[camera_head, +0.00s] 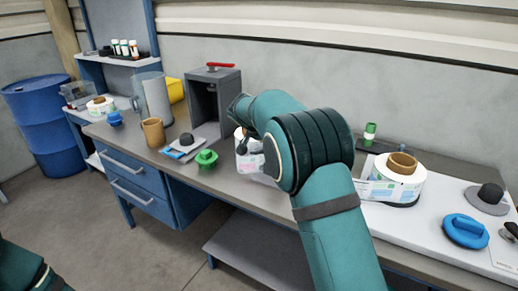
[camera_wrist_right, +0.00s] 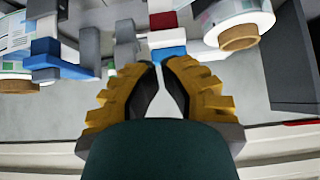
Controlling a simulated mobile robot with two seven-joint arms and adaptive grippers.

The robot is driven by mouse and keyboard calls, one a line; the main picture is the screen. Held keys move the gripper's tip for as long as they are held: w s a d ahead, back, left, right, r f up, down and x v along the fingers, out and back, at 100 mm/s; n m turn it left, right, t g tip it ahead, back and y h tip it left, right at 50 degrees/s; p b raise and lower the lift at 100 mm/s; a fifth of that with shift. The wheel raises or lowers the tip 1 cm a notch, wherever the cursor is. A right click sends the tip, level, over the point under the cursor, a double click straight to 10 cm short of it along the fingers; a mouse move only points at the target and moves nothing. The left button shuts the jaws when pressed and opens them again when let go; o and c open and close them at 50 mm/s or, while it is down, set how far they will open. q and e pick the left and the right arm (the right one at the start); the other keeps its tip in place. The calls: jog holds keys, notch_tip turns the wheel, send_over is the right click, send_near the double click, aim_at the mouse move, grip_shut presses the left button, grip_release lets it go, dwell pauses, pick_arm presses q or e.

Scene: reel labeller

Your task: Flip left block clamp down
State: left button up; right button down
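In the right wrist view, a blue-and-white block part (camera_wrist_right: 62,62) with grey uprights stands at the upper left. A second block part (camera_wrist_right: 168,52) with red, white and blue faces is just beyond my fingertips. I cannot tell which of them is the left block clamp, or its pose. My right gripper (camera_wrist_right: 160,66) has yellow fingers with dark pads, tips close together with a narrow gap and nothing seen between them. I cannot tell if the tips touch the block part. In the head view my right arm hides this gripper and the clamps. My left gripper is out of view.
A white label reel (camera_head: 403,167) with a brown core sits right of my arm. A blue knob (camera_head: 464,230) and grey-black knob (camera_head: 489,196) are further right. A grey press frame (camera_head: 229,88) with a red handle, green knob (camera_head: 206,158) and brown cup (camera_head: 153,132) are left.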

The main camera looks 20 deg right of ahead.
jog(key=s+a, duration=0.1)
jog(key=s+a+f, duration=0.1)
jog(key=s+a, duration=0.1)
jog(key=shift+a+f, duration=0.25)
jog(key=shift+a, duration=0.05)
dwell(0.4)
